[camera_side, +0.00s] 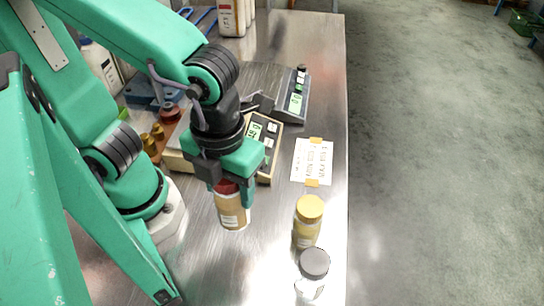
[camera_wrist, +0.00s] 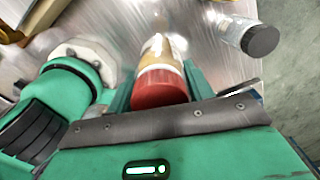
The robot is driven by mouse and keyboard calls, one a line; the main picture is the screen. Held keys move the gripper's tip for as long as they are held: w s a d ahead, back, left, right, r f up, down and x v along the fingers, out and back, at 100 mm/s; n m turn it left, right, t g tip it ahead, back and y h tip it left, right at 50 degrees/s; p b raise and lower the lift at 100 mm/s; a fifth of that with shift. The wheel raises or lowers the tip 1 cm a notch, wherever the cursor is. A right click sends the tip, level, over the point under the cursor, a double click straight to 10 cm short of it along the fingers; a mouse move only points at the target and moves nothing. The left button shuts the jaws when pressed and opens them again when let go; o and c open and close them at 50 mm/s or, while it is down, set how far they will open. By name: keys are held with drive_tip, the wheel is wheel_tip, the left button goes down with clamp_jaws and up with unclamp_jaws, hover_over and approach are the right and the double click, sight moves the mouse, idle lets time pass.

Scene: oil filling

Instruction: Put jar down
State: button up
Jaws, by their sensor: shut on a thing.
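A jar (camera_side: 232,212) with a red lid and amber contents is held by my gripper (camera_side: 234,192) in the side view. The jar looks slightly tilted there. Whether its base touches the table (camera_side: 262,270) cannot be told. In the wrist view the red lid (camera_wrist: 160,88) faces the camera between the green fingers of my gripper (camera_wrist: 160,95). The amber body (camera_wrist: 158,52) extends beyond it. The fingers partly hide the jar's upper part in the side view.
A yellow-lidded jar (camera_side: 308,222) and a clear jar with a dark lid (camera_side: 312,272) stand to the right near the table edge. A taped paper note (camera_side: 313,160) lies behind them. Devices with green displays (camera_side: 263,132) stand behind my gripper.

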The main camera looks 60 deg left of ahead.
drive_tip(key=shift+w, duration=0.1)
idle(0.3)
drive_tip(key=shift+w+a+r+n, duration=0.45)
drive_tip(key=shift+w+a+n, duration=0.15)
drive_tip(key=shift+n, duration=0.2)
drive_tip(key=w+a+r+n, duration=0.2)
drive_tip(key=a+r+n, duration=0.1)
drive_tip(key=a+n, duration=0.3)
drive_tip(key=w+a+r+n, duration=0.2)
drive_tip(key=a+r+n, duration=0.2)
drive_tip(key=a+n, duration=0.3)
drive_tip(key=shift+a+r+n, duration=0.2)
drive_tip(key=shift+n, duration=1)
drive_tip(key=shift+w, duration=0.1)
drive_tip(key=w+a+f, duration=0.2)
drive_tip(key=a+f, duration=0.5)
drive_tip(key=a, duration=0.4)
drive_tip(key=shift+w+a, duration=0.2)
drive_tip(key=shift+f, duration=0.15)
